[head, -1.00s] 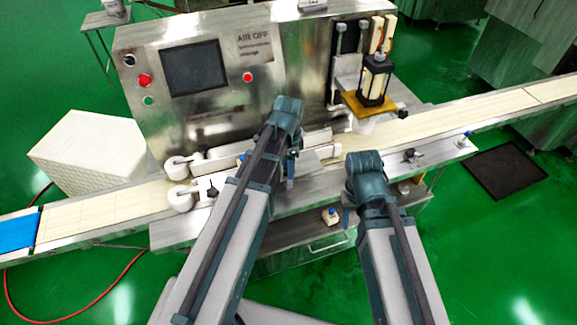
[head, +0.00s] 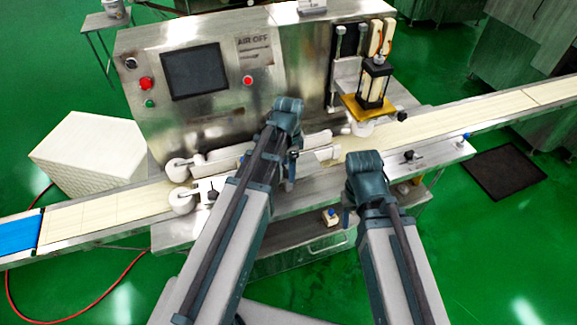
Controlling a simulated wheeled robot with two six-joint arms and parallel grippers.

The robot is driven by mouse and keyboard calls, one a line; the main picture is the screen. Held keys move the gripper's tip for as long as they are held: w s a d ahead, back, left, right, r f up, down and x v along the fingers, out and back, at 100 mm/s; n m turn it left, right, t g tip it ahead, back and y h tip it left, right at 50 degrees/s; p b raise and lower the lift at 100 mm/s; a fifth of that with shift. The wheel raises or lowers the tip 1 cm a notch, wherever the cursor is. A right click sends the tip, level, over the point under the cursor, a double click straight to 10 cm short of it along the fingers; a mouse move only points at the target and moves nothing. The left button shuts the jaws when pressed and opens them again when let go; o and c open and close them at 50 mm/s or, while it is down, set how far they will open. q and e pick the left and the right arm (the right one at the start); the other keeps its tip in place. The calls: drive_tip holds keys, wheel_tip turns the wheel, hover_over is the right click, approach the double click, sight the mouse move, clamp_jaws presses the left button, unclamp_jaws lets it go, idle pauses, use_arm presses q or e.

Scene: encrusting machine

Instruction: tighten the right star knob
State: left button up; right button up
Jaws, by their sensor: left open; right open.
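A small black star knob (head: 408,155) stands on the machine's metal front ledge, to the right of my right gripper. Another black knob (head: 213,195) shows on the ledge at the left, beside the white rollers. A third black knob (head: 402,115) sticks out beside the yellow plate. My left gripper (head: 291,165) is over the ledge near the middle, open, with its fingers mostly hidden by the arm. My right gripper (head: 347,215) is at the ledge's front edge, open and apart from the knobs, its fingers partly hidden.
The conveyor belt (head: 450,124) runs across behind the ledge. A steel cabinet with a dark screen (head: 194,70) stands behind it. The pressing head over the yellow plate (head: 369,106) overhangs the belt at the right. A blue-topped fitting (head: 465,138) sits at the ledge's right end.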

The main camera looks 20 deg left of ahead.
use_arm(q)
wheel_tip(320, 180, up, 13)
drive_tip(key=p, duration=1.2)
drive_tip(key=shift+f, duration=0.15)
drive_tip(key=s+d+f+n+b, duration=0.2)
drive_tip(key=s+d+n, duration=0.2)
drive_tip(key=s, duration=0.3)
drive_tip(key=s+d+f+n+y+b, duration=0.1)
drive_tip(key=s+d+f+n+b, duration=0.1)
drive_tip(key=s+d, duration=0.4)
drive_tip(key=shift+s+f+n+b, duration=0.35)
drive_tip(key=shift+n+b, duration=0.1)
drive_tip(key=shift+n, duration=0.65)
